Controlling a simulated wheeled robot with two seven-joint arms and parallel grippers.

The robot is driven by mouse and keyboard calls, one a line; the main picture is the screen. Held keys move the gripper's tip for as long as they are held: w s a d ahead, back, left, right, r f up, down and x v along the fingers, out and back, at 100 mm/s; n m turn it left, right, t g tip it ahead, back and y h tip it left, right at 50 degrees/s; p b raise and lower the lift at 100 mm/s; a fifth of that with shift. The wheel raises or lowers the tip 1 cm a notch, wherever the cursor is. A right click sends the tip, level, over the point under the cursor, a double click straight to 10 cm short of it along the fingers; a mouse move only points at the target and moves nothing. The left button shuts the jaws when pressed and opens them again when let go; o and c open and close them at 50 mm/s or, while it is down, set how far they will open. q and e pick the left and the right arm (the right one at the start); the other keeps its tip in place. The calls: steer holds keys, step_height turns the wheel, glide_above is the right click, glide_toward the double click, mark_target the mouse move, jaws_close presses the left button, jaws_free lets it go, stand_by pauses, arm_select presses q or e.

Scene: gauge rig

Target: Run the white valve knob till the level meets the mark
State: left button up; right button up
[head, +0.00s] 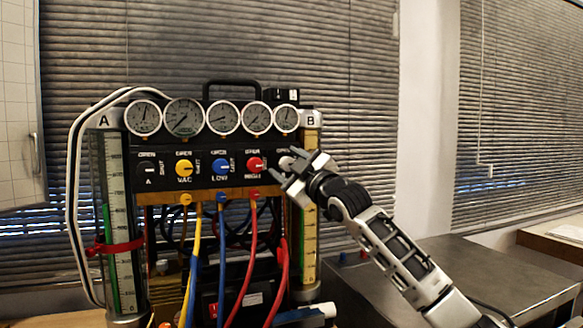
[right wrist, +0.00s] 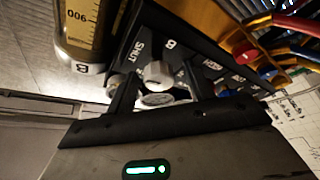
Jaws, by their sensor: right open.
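The white valve knob (head: 286,162) sits at the right end of the black manifold panel, under the B side. In the right wrist view the knob (right wrist: 158,73) is next to the labels "B" and "SHUT". My right gripper (head: 291,169) is open at the knob, with one finger on each side of it in the wrist view; I cannot tell whether they touch it. Tube A (head: 124,190) has a scale, a narrow green column (head: 108,230) and a red band (head: 116,248) below the column's top. Tube B (head: 310,215) has a yellow scale, partly hidden by my gripper. My left gripper is out of view.
A row of several gauges (head: 204,117) tops the panel. Yellow (head: 184,168), blue (head: 221,167) and red (head: 255,164) knobs lie left of the white one. Coloured hoses (head: 242,265) hang below. A grey bench (head: 500,270) stands at right.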

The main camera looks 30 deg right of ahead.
arm_select(q)
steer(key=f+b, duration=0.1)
steer(key=b, duration=0.2)
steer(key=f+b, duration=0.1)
steer(key=b, duration=0.2)
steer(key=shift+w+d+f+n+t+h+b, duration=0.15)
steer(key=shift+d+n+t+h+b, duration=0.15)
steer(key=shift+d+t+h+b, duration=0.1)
arm_select(e)
steer(key=a+v, duration=0.1)
steer(key=v, duration=1.5)
steer(key=shift+d, duration=0.4)
steer(key=shift+r, duration=0.1)
